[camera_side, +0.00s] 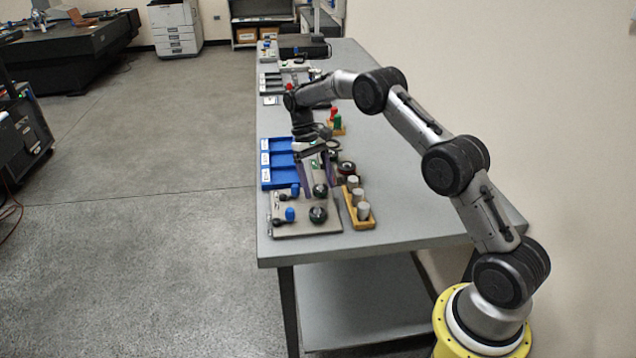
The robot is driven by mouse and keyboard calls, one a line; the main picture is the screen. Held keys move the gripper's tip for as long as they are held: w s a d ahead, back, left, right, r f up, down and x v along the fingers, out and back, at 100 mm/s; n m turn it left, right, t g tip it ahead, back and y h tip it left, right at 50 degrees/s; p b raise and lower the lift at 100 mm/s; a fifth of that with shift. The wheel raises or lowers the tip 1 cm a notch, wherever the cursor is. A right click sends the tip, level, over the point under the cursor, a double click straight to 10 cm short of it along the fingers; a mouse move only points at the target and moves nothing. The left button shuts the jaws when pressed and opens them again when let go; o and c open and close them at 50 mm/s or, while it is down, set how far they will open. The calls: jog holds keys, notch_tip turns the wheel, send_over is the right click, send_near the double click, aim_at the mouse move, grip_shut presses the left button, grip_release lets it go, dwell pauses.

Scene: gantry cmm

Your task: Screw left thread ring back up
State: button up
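My gripper (319,188) points down over the grey fixture plate (290,230) near the table's front end. Its two purple-grey fingers are spread apart. A dark round knob-like part (320,191) shows between and just beyond the fingertips; I cannot tell whether they touch it. A second dark round part (318,215) sits nearer on the plate. Two blue-topped parts, a far one (295,189) and a near one (290,214), stand to the left. Dark ring-like parts (347,168) lie right of the gripper. Which part is the left thread ring is too small to tell.
A blue three-compartment tray (266,176) lies beyond the plate. A wooden block (360,223) with grey cylinders stands close on the right. Red and green pieces (336,121) stand farther back. The table's right side (420,190) is clear.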

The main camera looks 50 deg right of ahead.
jog(key=shift+r, duration=0.1)
jog(key=v, duration=0.6)
jog(key=shift+w+r, duration=0.15)
jog(key=shift+w+d+r, duration=0.1)
jog(key=shift+w+r, duration=0.05)
jog(key=shift+r, duration=0.35)
